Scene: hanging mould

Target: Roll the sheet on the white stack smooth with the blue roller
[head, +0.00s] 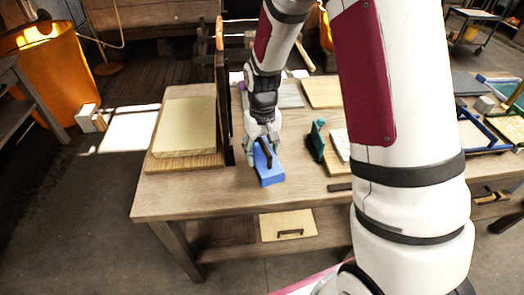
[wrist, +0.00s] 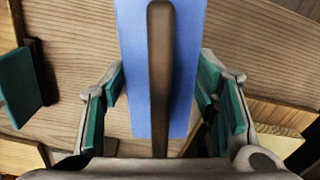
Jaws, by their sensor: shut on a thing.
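My gripper (head: 262,148) is shut on a long blue block with a dark bar along its top (head: 268,168), the only blue tool near it. In the wrist view the blue block (wrist: 132,70) runs between the green-padded fingers (wrist: 160,105); I cannot make out a round roller on it. It is low over the table's front part, and I cannot tell if it touches the wood. A pale cream slab (head: 187,124) lies flat on a wooden board at the left of the table, the likeliest white stack. No separate sheet edge can be made out on it.
A dark upright frame (head: 223,110) stands between the slab and my gripper. The wooden table's (head: 200,205) front strip is clear. My own arm hides part of its right side.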

